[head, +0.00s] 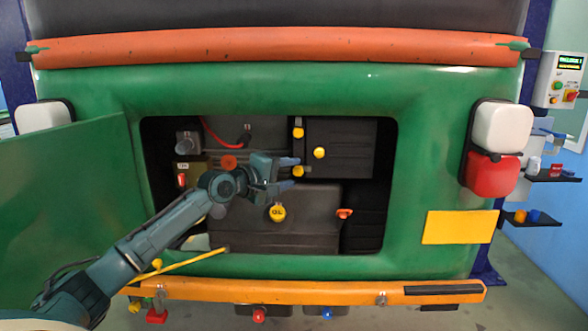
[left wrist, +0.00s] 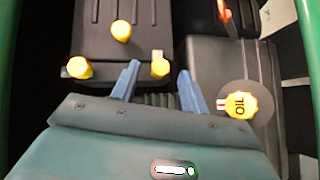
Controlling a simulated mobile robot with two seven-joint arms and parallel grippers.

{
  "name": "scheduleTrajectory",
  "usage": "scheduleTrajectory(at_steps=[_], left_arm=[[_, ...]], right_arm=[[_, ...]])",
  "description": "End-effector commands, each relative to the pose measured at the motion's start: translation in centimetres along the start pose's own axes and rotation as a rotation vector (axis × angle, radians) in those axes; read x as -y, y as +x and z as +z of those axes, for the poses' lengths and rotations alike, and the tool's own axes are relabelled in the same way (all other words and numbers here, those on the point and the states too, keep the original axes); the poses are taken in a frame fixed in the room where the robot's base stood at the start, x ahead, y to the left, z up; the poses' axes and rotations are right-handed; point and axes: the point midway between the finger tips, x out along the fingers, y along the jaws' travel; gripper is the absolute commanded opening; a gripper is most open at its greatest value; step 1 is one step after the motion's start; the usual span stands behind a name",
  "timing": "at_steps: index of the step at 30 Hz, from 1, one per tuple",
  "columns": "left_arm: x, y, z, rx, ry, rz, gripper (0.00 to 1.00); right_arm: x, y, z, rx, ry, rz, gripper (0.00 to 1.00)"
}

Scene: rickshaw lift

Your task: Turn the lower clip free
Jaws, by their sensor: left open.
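The lower clip (head: 298,171) is a small yellow knob at the lower left edge of a dark box (head: 345,135) inside the open rear bay. The upper clip (head: 298,132) is a like yellow knob above it. My left gripper (head: 292,172) is open, one finger above and one below the lower clip's level. In the left wrist view, the lower clip (left wrist: 160,67) shows between the tips of my left gripper (left wrist: 159,70); I cannot tell whether they touch it. The upper clip (left wrist: 78,68) lies outside the fingers. My right gripper is not in view.
A yellow knob (head: 319,152) sits on the box face. A yellow oil cap (head: 278,212) lies just below the gripper. The green bay frame (head: 270,100) surrounds the opening, with an open green door (head: 70,200) at left. A yellow rod (head: 185,260) crosses the lower left.

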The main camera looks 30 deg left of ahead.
Motion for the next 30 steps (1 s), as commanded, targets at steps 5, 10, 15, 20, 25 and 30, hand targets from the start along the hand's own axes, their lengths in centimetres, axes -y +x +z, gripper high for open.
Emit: scheduleTrajectory(at_steps=[5,10,15,20,25,30], left_arm=[[-0.1,1.8,-0.1,-0.001,-0.003,0.001,0.45],[0.0,2.3,0.0,0.000,-0.001,0.000,0.45],[0.1,2.3,0.0,0.000,0.000,0.000,0.45],[0.1,2.3,0.0,-0.001,0.000,0.000,0.34],[0.1,2.3,-0.1,-0.001,-0.001,0.000,0.20],[0.1,2.2,-0.1,-0.001,-0.001,0.000,0.06]], right_arm=[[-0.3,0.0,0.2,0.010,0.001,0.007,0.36],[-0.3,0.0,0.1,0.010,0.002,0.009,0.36],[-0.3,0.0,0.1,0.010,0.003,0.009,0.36],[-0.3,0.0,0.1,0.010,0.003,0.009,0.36],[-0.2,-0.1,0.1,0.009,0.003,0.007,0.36],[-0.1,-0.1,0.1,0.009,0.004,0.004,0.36]])
